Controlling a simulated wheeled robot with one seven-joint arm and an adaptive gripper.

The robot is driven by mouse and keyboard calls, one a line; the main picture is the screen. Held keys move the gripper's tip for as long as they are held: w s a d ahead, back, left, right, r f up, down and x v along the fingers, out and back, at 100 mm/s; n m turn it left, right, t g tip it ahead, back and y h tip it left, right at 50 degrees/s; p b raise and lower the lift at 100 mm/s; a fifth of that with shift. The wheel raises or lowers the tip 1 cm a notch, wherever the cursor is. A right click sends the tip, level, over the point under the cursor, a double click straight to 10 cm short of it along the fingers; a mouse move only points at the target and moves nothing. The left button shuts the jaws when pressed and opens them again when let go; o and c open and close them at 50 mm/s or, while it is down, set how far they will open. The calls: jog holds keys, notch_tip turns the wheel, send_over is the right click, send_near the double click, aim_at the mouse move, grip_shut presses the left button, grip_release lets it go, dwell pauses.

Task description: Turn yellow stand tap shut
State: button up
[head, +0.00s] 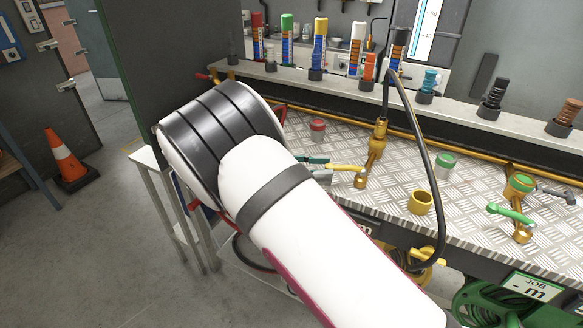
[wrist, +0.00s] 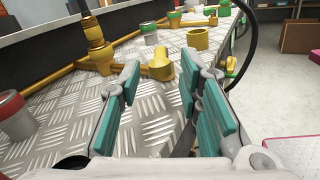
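The yellow stand tap is a brass-yellow post (head: 378,138) on the patterned metal bench top, with a hose running up from it. Its bright yellow lever (head: 345,168) points left toward my gripper, above a rounded yellow foot (head: 361,181). In the wrist view the post (wrist: 95,35) is at upper left, and a rounded yellow part (wrist: 160,68) shows beyond the gap between my fingertips. My gripper (wrist: 160,85) has teal pads spread apart with nothing gripped. It also shows in the head view (head: 320,168), close to the lever's end; whether they touch is unclear.
A yellow cup (head: 421,202) stands right of the tap, and a green-handled tap (head: 511,213) is farther right. A red-topped pot (head: 317,130) and a green-topped pot (head: 446,163) stand nearby. A black hose (head: 422,140) arches over the bench. An orange cone (head: 67,160) stands on the floor.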

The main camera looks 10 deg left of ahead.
jog(key=s+a, duration=0.1)
jog(key=a, duration=0.7)
jog(key=shift+a, duration=0.15)
